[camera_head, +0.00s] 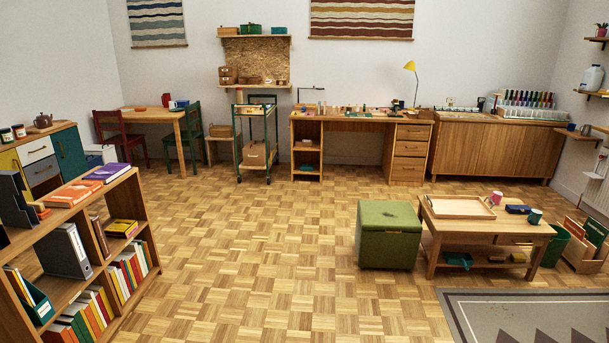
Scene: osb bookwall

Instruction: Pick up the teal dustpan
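A small teal object (457,260) lies on the lower shelf of the low wooden coffee table (480,231) at the right. It looks like the teal dustpan, but it is too small and shaded to make out its handle. The tabletop above and the table's front leg frame it. Neither of my grippers can be made out in the head view, and nothing is seen touching the teal object.
A green storage cube (388,236) stands just left of the coffee table. A grey patterned rug (530,316) lies in front of it. A bookshelf (147,225) stands at the near left. The parquet floor (255,240) between is clear.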

